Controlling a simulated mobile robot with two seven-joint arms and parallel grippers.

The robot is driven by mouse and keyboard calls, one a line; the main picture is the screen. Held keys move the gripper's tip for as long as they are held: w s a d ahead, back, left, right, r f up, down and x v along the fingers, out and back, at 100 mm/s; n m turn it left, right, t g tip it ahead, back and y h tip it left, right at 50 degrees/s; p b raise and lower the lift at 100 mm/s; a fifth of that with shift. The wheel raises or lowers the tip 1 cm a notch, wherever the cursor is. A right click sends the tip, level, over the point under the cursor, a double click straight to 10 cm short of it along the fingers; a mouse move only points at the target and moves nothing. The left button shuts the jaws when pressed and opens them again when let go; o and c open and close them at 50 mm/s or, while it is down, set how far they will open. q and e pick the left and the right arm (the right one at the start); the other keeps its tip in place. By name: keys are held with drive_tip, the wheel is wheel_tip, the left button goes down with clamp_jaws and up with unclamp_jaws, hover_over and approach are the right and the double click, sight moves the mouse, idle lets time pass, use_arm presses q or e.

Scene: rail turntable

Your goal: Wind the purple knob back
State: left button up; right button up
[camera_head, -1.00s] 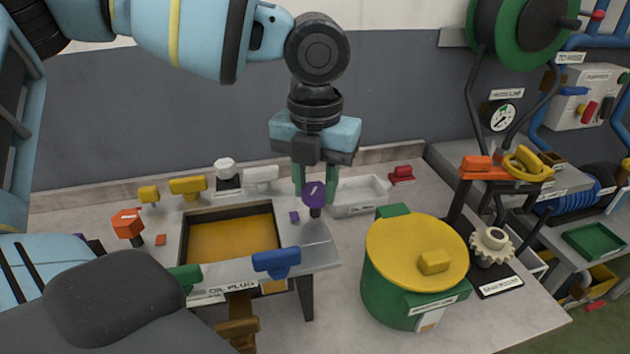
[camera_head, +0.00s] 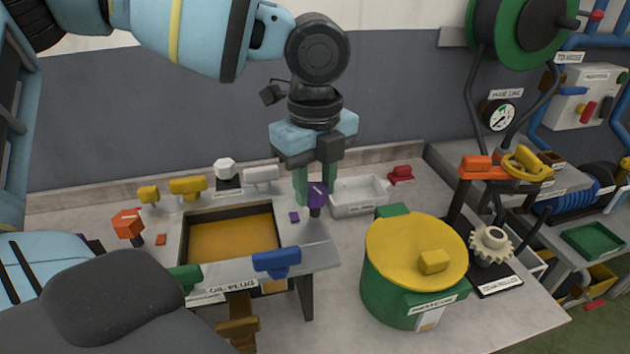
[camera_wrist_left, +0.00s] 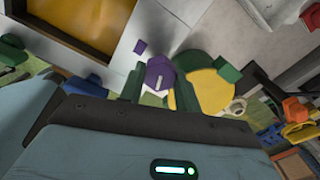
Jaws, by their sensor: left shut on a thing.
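The purple knob (camera_head: 317,193) stands on a dark stem at the right end of the grey panel with the amber basin. It has a pale line on its top. My left gripper (camera_head: 315,188) reaches down from above with its green fingers on either side of the knob, shut on it. In the left wrist view the purple knob (camera_wrist_left: 160,73) sits between the two green fingertips (camera_wrist_left: 158,80). A small purple square mark (camera_head: 294,217) lies on the panel left of the knob. My right gripper is not in view.
A green drum with a yellow lid (camera_head: 405,245) stands close to the right of the panel. A white tray (camera_head: 358,209) lies behind the knob.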

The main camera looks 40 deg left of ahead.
sight(315, 189)
use_arm(q)
drive_tip(key=n, duration=1.3)
drive_tip(key=shift+n, duration=0.4)
idle(0.3)
drive_tip(key=o, duration=1)
drive_tip(key=shift+r, duration=0.1)
drive_tip(key=shift+r, duration=3.85)
